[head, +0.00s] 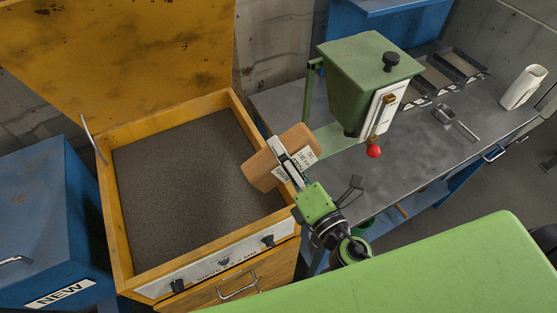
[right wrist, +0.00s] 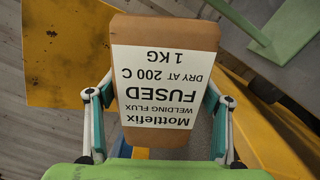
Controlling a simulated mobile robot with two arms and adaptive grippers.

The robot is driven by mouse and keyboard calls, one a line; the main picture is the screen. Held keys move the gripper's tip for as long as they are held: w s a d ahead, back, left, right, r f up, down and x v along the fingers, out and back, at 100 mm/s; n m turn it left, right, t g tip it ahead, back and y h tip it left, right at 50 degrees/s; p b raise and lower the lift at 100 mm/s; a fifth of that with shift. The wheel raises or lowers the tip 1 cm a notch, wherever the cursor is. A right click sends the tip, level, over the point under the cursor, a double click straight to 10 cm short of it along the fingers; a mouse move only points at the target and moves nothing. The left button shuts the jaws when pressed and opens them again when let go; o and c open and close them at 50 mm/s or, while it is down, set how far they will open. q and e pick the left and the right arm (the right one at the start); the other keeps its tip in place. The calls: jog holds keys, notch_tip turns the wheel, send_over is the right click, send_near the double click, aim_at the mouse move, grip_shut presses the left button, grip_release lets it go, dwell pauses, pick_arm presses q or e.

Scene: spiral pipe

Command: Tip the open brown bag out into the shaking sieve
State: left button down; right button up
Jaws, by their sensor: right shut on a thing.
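The brown bag (head: 262,172) is held over the right rim of the sieve in the head view, its body lying tilted with one end over the grey bed. It also shows in the right wrist view (right wrist: 165,32), with a white label reading Mottlefix welding flux, fused, 1 KG. My right gripper (head: 286,158) is shut on the bag, one finger on each side of it in the right wrist view (right wrist: 160,100). The sieve (head: 108,206) is a yellow box with a raised lid and a grey, grainy bed. The bag's mouth and any falling grains cannot be made out.
A green hopper (head: 362,85) with a red-knobbed lever stands on the grey bench (head: 440,165), close right of the bag. Metal trays (head: 440,75) and a white container (head: 523,87) are farther right. A blue bin marked NEW (head: 50,235) stands left of the sieve.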

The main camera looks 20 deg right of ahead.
aim_at(307, 164)
jog(key=shift+w+d+f+m+b, duration=0.15)
jog(key=shift+d+f+m+b, duration=0.2)
jog(key=shift+d+f+m, duration=0.25)
jog(key=shift+w+d+f+m, duration=0.1)
jog(key=shift+d+f+m, duration=0.2)
jog(key=shift+m, duration=0.5)
pick_arm(q)
notch_tip(307, 164, down, 2)
jog(key=shift+f, duration=0.1)
pick_arm(e)
jog(key=shift+r, duration=0.2)
jog(key=shift+d+f+m, duration=0.1)
jog(key=shift+d+m, duration=0.25)
jog(key=shift+m, duration=0.55)
jog(key=shift+w+d+m, duration=0.1)
jog(key=shift+d+m, duration=0.2)
jog(key=shift+m, duration=0.6)
pick_arm(q)
jog(key=shift+r, duration=0.25)
pick_arm(e)
jog(key=m, duration=0.2)
jog(key=shift+d+f+m, duration=0.15)
jog(key=shift+d+m, duration=0.15)
jog(key=shift+d, duration=0.1)
